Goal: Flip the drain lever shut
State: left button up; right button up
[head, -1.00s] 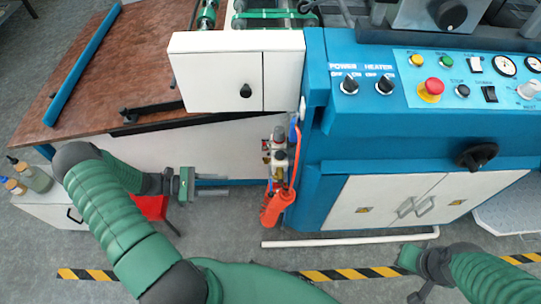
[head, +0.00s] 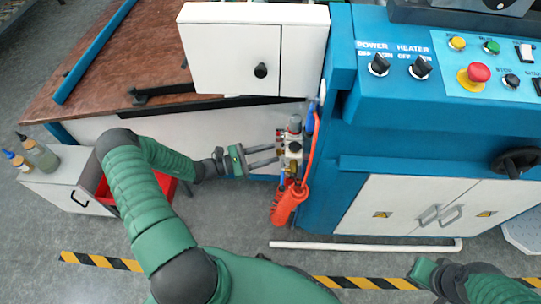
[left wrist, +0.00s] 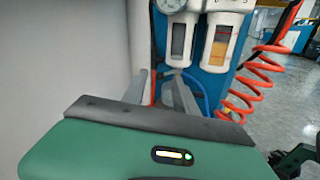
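The air filter unit (head: 293,150) hangs on the left side of the blue machine, with small red and brass parts. In the left wrist view its two clear bowls (left wrist: 218,46) stand beyond my fingers, one holding something orange. I cannot make out the drain lever for certain; it may be hidden behind my fingers. My left gripper (head: 277,154) is open and empty, its two fingers pointing right, with the tips close to the unit's left side. In the left wrist view its fingers (left wrist: 160,88) are apart, just below the bowls. My right gripper (head: 418,284) is at the lower right, away from the unit.
A coiled orange hose (head: 288,203) hangs below the unit. The white cabinet (head: 232,60) juts out above my left gripper. The blue machine (head: 350,130) blocks the right. A red bin (head: 165,185) and a white cart (head: 75,185) with bottles stand at left. A white pipe (head: 365,245) lies on the floor.

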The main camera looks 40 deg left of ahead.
pick_arm(q)
jog(key=shift+w+d, duration=0.2)
jog(key=shift+w, duration=0.1)
jog(key=shift+a+f, duration=0.1)
jog(key=shift+c, duration=1.2)
grip_shut()
